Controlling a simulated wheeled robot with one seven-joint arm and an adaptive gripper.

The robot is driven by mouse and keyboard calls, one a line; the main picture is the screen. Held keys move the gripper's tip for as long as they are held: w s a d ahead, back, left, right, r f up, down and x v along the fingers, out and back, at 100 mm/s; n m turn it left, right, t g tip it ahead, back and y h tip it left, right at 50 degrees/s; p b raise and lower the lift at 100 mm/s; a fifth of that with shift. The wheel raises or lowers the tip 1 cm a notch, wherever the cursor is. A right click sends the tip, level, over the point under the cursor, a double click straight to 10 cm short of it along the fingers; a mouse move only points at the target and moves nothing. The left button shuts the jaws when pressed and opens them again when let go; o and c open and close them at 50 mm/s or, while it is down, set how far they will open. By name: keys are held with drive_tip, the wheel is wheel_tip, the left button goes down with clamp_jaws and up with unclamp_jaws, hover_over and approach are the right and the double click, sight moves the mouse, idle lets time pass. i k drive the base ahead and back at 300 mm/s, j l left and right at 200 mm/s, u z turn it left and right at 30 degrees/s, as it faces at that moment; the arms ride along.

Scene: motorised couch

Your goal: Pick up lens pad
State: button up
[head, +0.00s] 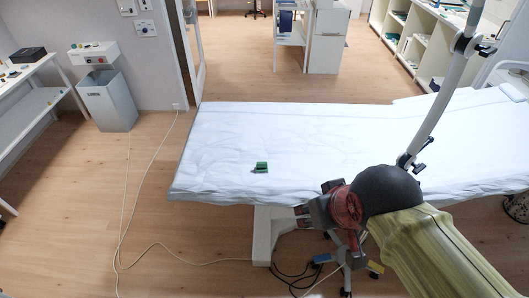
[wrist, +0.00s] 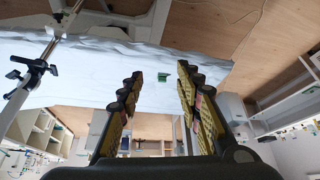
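A small green lens pad (head: 261,167) lies on the white sheet of the couch (head: 225,140), near its left end. It also shows in the wrist view (wrist: 164,77), small and at a distance, between my two fingers. My gripper (head: 301,216) is at the front edge of the couch, to the right of the pad and nearer the camera. In the wrist view my gripper (wrist: 158,80) is open, with its two fingers wide apart and nothing between them up close.
A jointed grey pole (head: 440,100) rises over the couch's right part. A grey bin (head: 107,100) and a side table (head: 35,105) stand at the left. Cables (head: 125,200) run across the floor left of the couch. The sheet around the pad is clear.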

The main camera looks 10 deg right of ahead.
sight(261, 167)
drive_tip(key=i+j+z, duration=0.3)
drive_tip(key=j, duration=0.25)
drive_tip(key=i+j+z, duration=0.15)
drive_tip(key=i+j, duration=0.15)
drive_tip(key=i+j+z, duration=0.15)
drive_tip(key=j, duration=0.2)
drive_tip(key=i+j+z, duration=0.1)
drive_tip(key=j, duration=0.25)
drive_tip(key=i+j+z, duration=0.15)
drive_tip(key=j, duration=0.25)
drive_tip(key=i, duration=0.1)
